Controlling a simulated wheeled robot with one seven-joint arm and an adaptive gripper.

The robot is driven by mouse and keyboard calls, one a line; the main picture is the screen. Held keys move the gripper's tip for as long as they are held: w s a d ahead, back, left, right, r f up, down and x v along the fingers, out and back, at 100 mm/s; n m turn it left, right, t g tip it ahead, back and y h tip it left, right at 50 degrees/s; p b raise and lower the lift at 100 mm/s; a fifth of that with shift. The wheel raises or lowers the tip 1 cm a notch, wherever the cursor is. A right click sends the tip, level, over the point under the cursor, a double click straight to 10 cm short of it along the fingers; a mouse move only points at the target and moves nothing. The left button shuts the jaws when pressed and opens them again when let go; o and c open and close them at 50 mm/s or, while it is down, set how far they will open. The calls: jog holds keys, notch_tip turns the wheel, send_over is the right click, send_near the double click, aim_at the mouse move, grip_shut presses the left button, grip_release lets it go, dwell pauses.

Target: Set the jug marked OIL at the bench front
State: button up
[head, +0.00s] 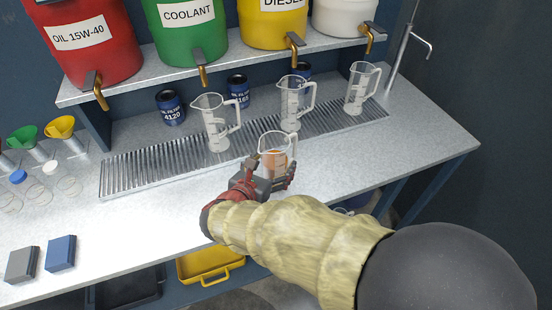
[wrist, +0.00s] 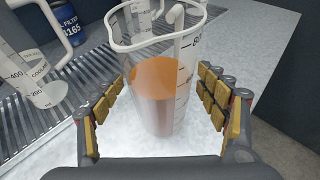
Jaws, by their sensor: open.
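A clear measuring jug with amber liquid (head: 275,146) stands upright on the bench, just in front of the drain grate. It also fills the middle of the wrist view (wrist: 157,85). No OIL mark is readable on the side I see. My gripper (head: 266,178) is open, with its padded fingers on either side of this jug. In the wrist view a gap shows at the left; contact on the right is hard to tell. Three other clear jugs stand on the grate: left (head: 215,125), middle (head: 291,105) and right (head: 361,90). They look empty.
The metal grate (head: 135,172) runs along the bench (head: 180,215). Red (head: 90,40), green (head: 185,30) and yellow (head: 273,25) drums with brass taps sit on the shelf above. Blue filter cans (head: 170,108) stand behind. Funnels, bottles and two boxes (head: 61,253) are at left.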

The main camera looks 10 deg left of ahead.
jog(key=p+v, duration=0.2)
jog(key=v, duration=0.7)
jog(key=shift+s+p, duration=0.25)
jog(key=shift+p, duration=0.05)
jog(key=shift+r, duration=0.1)
jog(key=s+d+f+m+g, duration=0.4)
jog(key=s+d+m+g, duration=0.5)
jog(key=d+m, duration=0.5)
jog(key=s+d+r+m+t+y, duration=0.1)
jog(key=s+d+r+m+y, duration=0.1)
jog(key=d+r+m, duration=1.2)
jog(key=d+m+y, duration=0.1)
jog(key=d+m, duration=0.2)
jog(key=m, duration=0.2)
jog(key=shift+s+d+t, duration=0.3)
jog(key=shift+s+d, duration=0.05)
jog(key=shift+d, duration=0.05)
